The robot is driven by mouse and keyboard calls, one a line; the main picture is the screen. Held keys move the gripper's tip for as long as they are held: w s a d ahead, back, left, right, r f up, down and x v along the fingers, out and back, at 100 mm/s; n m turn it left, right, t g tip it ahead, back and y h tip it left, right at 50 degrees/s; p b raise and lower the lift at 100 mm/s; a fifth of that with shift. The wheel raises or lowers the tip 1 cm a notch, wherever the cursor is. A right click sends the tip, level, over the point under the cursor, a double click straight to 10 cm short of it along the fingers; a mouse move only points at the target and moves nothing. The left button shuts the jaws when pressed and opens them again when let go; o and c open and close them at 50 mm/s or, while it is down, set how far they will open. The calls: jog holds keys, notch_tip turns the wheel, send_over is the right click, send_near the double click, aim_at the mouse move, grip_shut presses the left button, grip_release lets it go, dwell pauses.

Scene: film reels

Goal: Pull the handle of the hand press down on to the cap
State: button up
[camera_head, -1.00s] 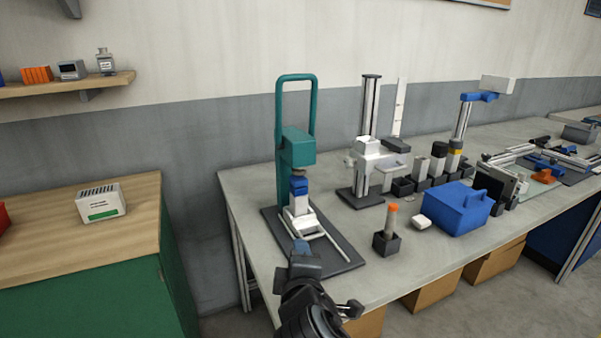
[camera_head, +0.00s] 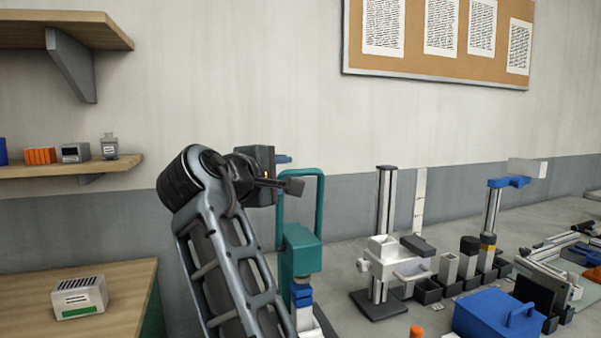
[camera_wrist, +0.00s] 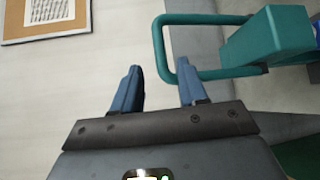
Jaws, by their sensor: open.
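The teal hand press (camera_head: 301,250) stands on the bench with its U-shaped handle (camera_head: 320,205) upright. Under its head is a blue cap (camera_head: 302,292) on a pale container (camera_head: 304,319), partly hidden by my arm. My gripper (camera_head: 288,159) is raised beside the top of the handle, open and empty. In the wrist view my gripper (camera_wrist: 158,72) shows two blue fingers apart. The handle (camera_wrist: 165,45) lies mostly right of them there, its rounded corner passing by the right finger. I cannot tell whether they touch.
A white-and-grey stand (camera_head: 382,262) is on the bench right of the press, with several dark-based blocks beyond. A blue box (camera_head: 492,316) is at the front right. A wooden shelf (camera_head: 75,168) and noticeboard (camera_head: 440,75) are on the wall.

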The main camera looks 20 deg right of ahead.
aim_at(295, 173)
jog(key=shift+p+x, duration=0.65)
jog(key=shift+x, duration=2.9)
jog(key=shift+f, duration=0.1)
grip_shut()
